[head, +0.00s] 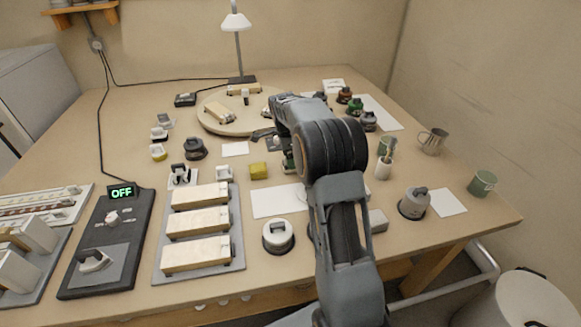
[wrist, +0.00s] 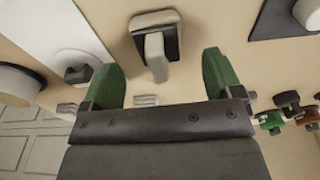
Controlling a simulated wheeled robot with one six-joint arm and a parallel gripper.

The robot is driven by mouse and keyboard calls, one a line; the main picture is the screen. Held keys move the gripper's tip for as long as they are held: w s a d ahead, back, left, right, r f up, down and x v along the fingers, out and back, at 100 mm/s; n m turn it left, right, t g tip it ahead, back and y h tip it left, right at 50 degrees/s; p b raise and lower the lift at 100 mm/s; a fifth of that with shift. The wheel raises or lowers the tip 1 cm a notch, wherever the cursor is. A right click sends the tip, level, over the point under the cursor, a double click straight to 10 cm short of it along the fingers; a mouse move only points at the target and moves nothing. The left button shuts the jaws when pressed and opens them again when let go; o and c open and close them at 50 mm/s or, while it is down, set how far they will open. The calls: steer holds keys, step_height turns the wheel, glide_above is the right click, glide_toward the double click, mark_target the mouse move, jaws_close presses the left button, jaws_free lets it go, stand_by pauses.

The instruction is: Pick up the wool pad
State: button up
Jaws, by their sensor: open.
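My gripper (wrist: 166,80) is open, its two green fingertips apart and nothing between them. A dark-based block with a pale upright grip (wrist: 155,47) lies just beyond the fingertips in the wrist view, apart from them; I cannot tell for sure whether it is the wool pad. In the head view, my arm reaches over the bench's middle and hides what is under it. No pad there can be surely named as wool.
Several small coloured pots (head: 356,106) stand at the back right. A round wooden board (head: 208,124) and a lamp (head: 237,40) are at the back. A tray with pale blocks (head: 240,262) and a control box (head: 75,270) are at the left front. Cups stand at the right.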

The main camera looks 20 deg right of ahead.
step_height(320, 180, down, 4)
steer(key=shift+d+r+b, duration=0.1)
steer(key=shift+r+b, duration=0.15)
steer(key=shift+b, duration=0.1)
steer(key=shift+c, duration=0.3)
steer(key=c, duration=0.9)
steer(key=shift+c, duration=0.3)
steer(key=shift+r, duration=0.2)
